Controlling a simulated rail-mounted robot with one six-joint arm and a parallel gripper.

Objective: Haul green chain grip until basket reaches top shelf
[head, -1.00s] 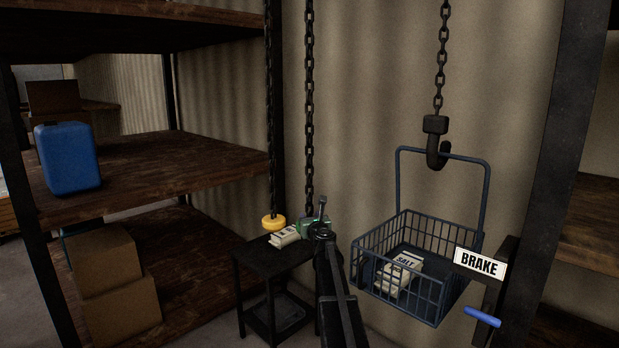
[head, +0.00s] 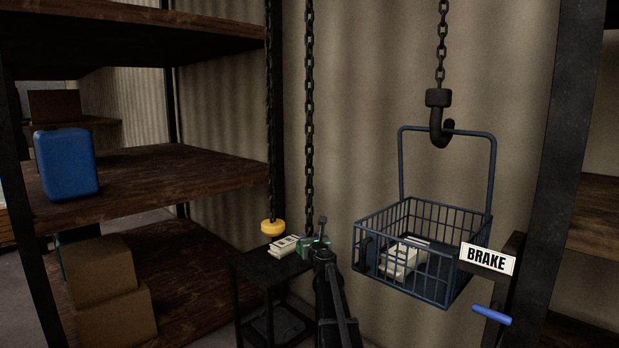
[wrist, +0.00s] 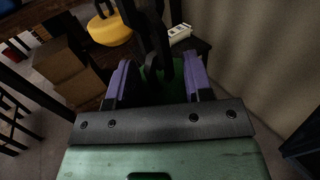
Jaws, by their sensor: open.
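The green chain grip (wrist: 152,76) hangs on a dark chain and lies between my gripper's purple fingers in the wrist view. My gripper (head: 318,243) is low over the small black table in the head view, its jaws apart around the grip; the arm partly hides it. Whether the fingers touch the grip I cannot tell. The blue wire basket (head: 408,282) hangs from a black hook (head: 438,110) at the right, below the height of the middle shelf, with pale packets labelled salt inside.
A yellow grip (head: 272,227) hangs on the chain to the left. The black table (head: 262,262) holds a pale packet (head: 283,247). A BRAKE sign (head: 487,259) and blue-handled lever (head: 491,315) are by the right post. Shelves (head: 165,172) at left hold a blue canister (head: 67,163) and boxes.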

